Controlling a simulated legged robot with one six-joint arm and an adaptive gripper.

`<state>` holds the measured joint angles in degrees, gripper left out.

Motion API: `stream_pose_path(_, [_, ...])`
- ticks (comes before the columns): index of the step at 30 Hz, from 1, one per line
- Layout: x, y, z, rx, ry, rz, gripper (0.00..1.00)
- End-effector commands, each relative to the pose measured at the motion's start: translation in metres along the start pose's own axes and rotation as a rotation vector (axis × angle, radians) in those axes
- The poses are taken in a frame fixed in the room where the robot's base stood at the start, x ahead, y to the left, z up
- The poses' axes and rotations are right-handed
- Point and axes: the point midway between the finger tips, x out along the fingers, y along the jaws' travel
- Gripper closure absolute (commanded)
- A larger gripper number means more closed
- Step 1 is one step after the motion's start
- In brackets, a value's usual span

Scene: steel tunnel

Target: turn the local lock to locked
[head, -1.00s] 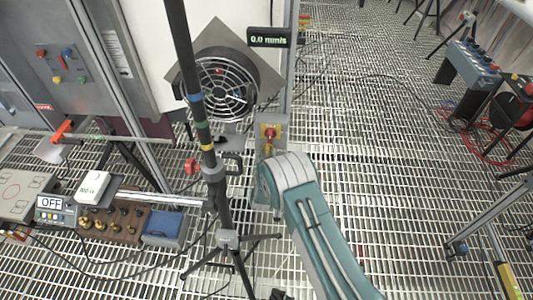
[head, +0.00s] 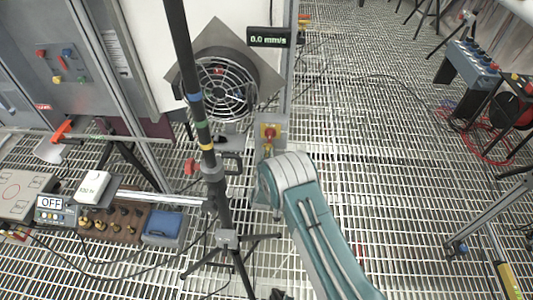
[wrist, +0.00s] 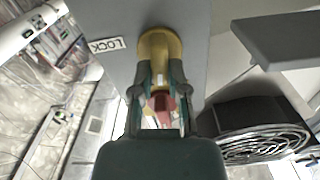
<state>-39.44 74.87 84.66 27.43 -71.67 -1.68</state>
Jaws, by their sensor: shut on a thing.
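The local lock shows in the head view as a red knob on a yellow plate (head: 268,132), on a narrow grey box beside the fan. In the wrist view a rounded yellow piece (wrist: 160,46) stands on a grey panel, next to a white label reading LOCK (wrist: 106,45), which appears upside down. My gripper (wrist: 160,76) is shut on the yellow piece, one finger on each side. A red part (wrist: 160,101) shows between the fingers. I cannot read the lock's setting.
A round fan grille (head: 226,88) is close to the left of the lock. A black display (head: 269,37) reads 0.0 mm/s above it. A dark tripod pole (head: 196,100) stands just left of my arm. The grating floor (head: 370,140) to the right is open.

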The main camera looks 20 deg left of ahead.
Motion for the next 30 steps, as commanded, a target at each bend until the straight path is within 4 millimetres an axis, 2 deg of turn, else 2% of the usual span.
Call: stream_pose_path(30, [0.0004,0.0094,0.0044,0.942,0.001,0.001,1.0])
